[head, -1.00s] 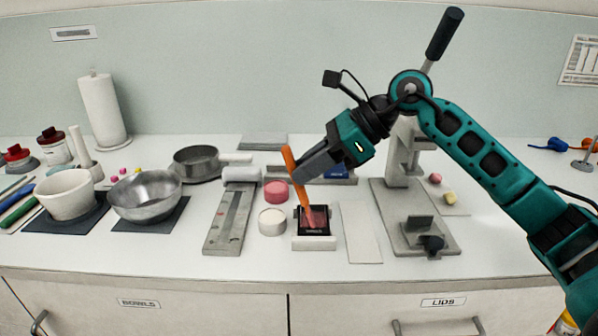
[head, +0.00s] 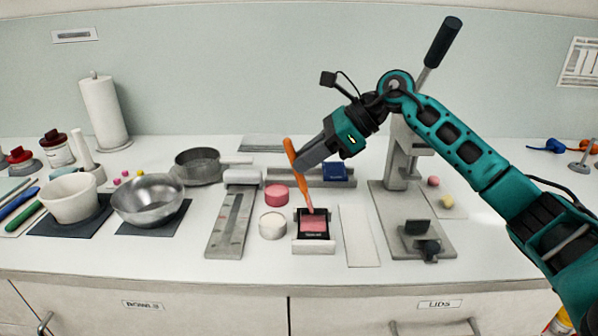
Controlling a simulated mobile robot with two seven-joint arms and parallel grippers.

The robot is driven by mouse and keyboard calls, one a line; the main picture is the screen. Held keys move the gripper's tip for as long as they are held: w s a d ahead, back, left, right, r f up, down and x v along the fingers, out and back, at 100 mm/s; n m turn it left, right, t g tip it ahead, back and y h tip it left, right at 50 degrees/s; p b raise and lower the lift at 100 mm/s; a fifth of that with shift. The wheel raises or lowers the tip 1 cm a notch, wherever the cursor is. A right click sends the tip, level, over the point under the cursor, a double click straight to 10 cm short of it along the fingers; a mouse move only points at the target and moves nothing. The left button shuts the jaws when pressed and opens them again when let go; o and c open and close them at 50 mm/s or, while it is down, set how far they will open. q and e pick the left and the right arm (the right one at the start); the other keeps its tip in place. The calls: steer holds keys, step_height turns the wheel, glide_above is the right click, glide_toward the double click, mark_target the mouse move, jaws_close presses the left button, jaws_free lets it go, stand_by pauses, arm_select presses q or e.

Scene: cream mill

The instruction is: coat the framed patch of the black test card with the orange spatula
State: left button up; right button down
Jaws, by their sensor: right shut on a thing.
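The black test card (head: 314,236) lies in a small white holder (head: 314,247) near the front middle of the counter. Its framed patch (head: 313,223) looks pink over most of its area. My right gripper (head: 303,166) is shut on the orange spatula (head: 299,185), which tilts with its handle up to the left. The spatula's lower tip is at the top edge of the patch; whether it touches the card I cannot tell. My left gripper is not in view.
A pink jar (head: 276,195) and a cream jar (head: 272,224) stand just left of the card. A grey gauge block (head: 231,224) lies farther left, a pale strip (head: 359,236) right of the card. A press (head: 400,165) stands at right.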

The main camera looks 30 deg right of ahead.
steer(key=shift+w+d, duration=0.1)
steer(key=shift+w, duration=0.1)
steer(key=shift+s+f+b, duration=0.15)
steer(key=shift+s+b, duration=0.15)
steer(key=shift+s, duration=0.05)
steer(key=shift+s+a+b, duration=0.95)
steer(key=shift+s+a, duration=0.3)
steer(key=shift+s, duration=0.5)
steer(key=shift+w+d+p, duration=0.35)
steer(key=shift+w+d, duration=0.1)
steer(key=shift+w, duration=0.25)
steer(key=shift+w+d+p, duration=0.3)
steer(key=shift+w+d, duration=0.1)
steer(key=shift+w, duration=0.25)
steer(key=shift+w+d+p, duration=0.35)
steer(key=shift+w+d, duration=0.1)
steer(key=shift+w, duration=0.25)
steer(key=shift+s+a+b, duration=0.3)
steer(key=shift+s+b, duration=0.05)
steer(key=shift+s, duration=0.15)
steer(key=shift+s+a+b, duration=0.35)
steer(key=shift+s+a, duration=0.15)
steer(key=shift+s, duration=0.25)
